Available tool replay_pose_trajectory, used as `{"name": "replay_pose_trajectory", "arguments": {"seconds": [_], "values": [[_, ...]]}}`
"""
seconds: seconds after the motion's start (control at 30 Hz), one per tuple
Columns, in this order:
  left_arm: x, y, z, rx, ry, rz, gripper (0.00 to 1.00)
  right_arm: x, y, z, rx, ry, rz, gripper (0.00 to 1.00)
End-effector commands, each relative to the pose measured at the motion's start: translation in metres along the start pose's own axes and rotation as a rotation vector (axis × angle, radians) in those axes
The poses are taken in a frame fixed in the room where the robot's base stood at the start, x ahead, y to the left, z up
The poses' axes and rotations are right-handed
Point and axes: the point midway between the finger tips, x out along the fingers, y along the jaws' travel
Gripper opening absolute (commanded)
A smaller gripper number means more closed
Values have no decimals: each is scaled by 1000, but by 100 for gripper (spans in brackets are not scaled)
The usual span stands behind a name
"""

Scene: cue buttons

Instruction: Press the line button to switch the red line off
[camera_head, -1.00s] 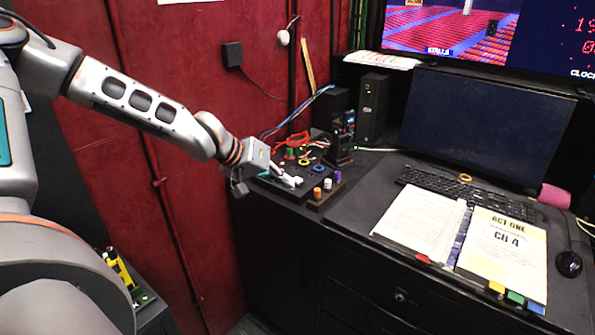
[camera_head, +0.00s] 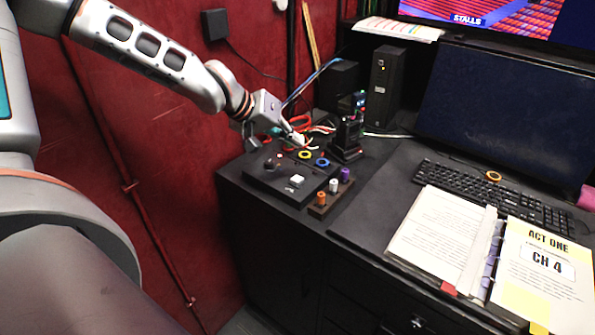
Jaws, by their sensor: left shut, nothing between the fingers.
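A black button box (camera_head: 264,181) lies on the desk's left end. On its top are a white square button (camera_head: 297,181), a small dark reddish knob (camera_head: 272,163), a yellow ring (camera_head: 305,154) and a blue ring (camera_head: 322,162). I cannot tell which one is the line button, and no lit red line is clear. My left gripper (camera_head: 301,140) is shut and empty, behind the white button near the box's far side, close to the yellow ring. I cannot tell whether it touches anything. My right gripper is out of view.
A small block with orange, white and purple pegs (camera_head: 331,197) stands at the box's front right. A black stand (camera_head: 347,138) and red cables crowd the back. A keyboard (camera_head: 490,196) and open binder (camera_head: 450,240) lie to the right.

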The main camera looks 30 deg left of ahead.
Motion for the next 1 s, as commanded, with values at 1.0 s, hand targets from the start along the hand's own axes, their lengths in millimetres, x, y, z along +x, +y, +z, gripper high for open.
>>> {"name": "replay_pose_trajectory", "arguments": {"seconds": [1.0], "values": [[40, -29, 29, -2, -3, -1, 0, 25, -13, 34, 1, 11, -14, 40]]}}
